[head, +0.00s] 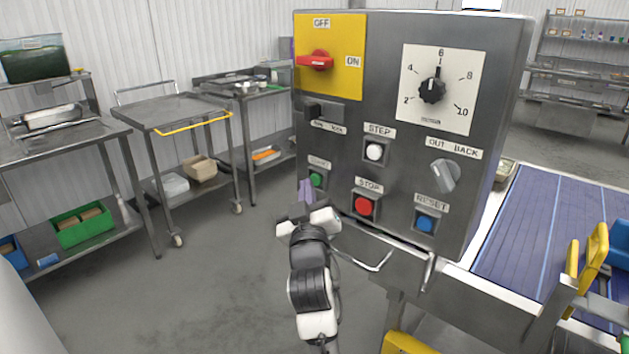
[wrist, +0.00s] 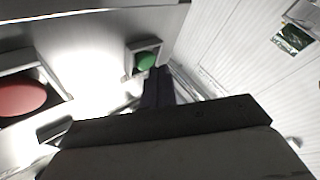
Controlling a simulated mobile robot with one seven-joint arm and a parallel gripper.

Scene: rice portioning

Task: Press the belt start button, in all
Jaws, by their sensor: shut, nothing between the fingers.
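The green start button (head: 317,180) sits low on the left side of the grey control panel (head: 335,142). It also shows in the wrist view (wrist: 146,61), just beyond my fingertips. My gripper (head: 305,192) is shut and empty, with its fingers pointing up at the panel just below and left of the green button. In the wrist view the shut dark fingers (wrist: 158,84) end close to the button's lower edge; I cannot tell whether they touch it. The label above the button is too small to read surely.
The red stop button (head: 364,206) is right of the green one, with the blue reset button (head: 426,223) farther right. The white step button (head: 374,152) is above. A blue belt (head: 545,235) lies at right. A cart (head: 172,110) stands at left; floor between is clear.

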